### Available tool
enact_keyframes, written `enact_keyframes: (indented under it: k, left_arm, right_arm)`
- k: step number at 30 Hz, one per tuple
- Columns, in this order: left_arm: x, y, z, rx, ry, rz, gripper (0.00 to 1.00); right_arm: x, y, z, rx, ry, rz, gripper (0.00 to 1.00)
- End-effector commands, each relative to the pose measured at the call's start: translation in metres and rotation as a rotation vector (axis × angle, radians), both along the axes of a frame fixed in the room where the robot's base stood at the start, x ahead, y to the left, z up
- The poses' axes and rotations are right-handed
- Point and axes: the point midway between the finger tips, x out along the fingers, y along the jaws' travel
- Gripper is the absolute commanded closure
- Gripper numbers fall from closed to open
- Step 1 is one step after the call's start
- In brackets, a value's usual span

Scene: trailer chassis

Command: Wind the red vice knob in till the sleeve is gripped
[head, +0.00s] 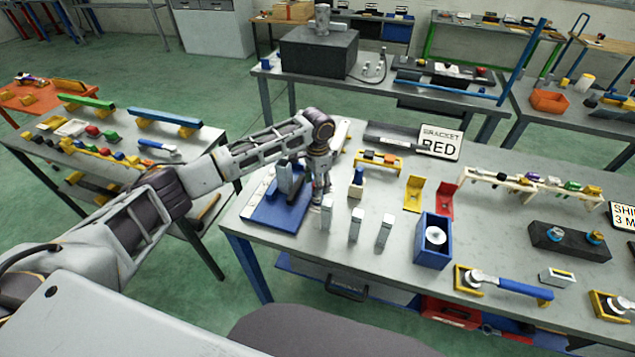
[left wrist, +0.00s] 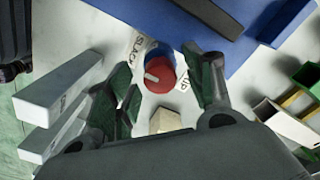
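The red vice knob (left wrist: 160,76) shows in the left wrist view with a pale pointer line on its face. Paper labels, one reading "SLACK", lie on either side of it. My left gripper (left wrist: 162,84) is open, with one finger on each side of the knob and no clear contact. In the head view my left gripper (head: 318,190) points down at the right side of the blue vice (head: 272,212) and hides the knob. The blue vice body (left wrist: 205,35) lies beyond the knob in the wrist view. I cannot make out the sleeve. My right gripper is not in view.
Grey upright blocks (head: 355,225) stand close to the gripper on the near side. A blue box (head: 434,242), a yellow bracket (head: 413,194) and a red bracket (head: 444,198) stand to the right. The table's front left edge is near the vice.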

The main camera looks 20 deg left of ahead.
Motion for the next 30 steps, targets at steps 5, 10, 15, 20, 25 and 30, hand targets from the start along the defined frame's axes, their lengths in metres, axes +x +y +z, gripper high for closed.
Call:
enact_keyframes:
  k: [5, 10, 15, 20, 25, 30]
  left_arm:
    - [0.000, 0.000, 0.000, 0.000, 0.000, 0.000, 0.69]
    - [0.000, 0.000, 0.000, 0.000, 0.000, 0.000, 0.91]
    - [0.000, 0.000, 0.000, 0.000, 0.000, -0.002, 0.94]
    - [0.000, 0.000, 0.001, 0.000, 0.001, -0.019, 0.94]
    - [0.000, 0.000, 0.001, -0.001, 0.002, -0.063, 0.94]
    - [0.000, 0.000, 0.002, -0.001, 0.002, -0.140, 0.94]
  right_arm:
    - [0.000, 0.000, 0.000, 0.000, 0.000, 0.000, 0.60]
    - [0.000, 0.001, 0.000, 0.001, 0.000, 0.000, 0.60]
    - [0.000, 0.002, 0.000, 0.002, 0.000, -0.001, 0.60]
    - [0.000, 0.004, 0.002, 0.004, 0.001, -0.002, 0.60]
    - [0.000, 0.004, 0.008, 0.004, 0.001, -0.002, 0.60]
    - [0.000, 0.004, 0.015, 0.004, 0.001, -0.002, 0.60]
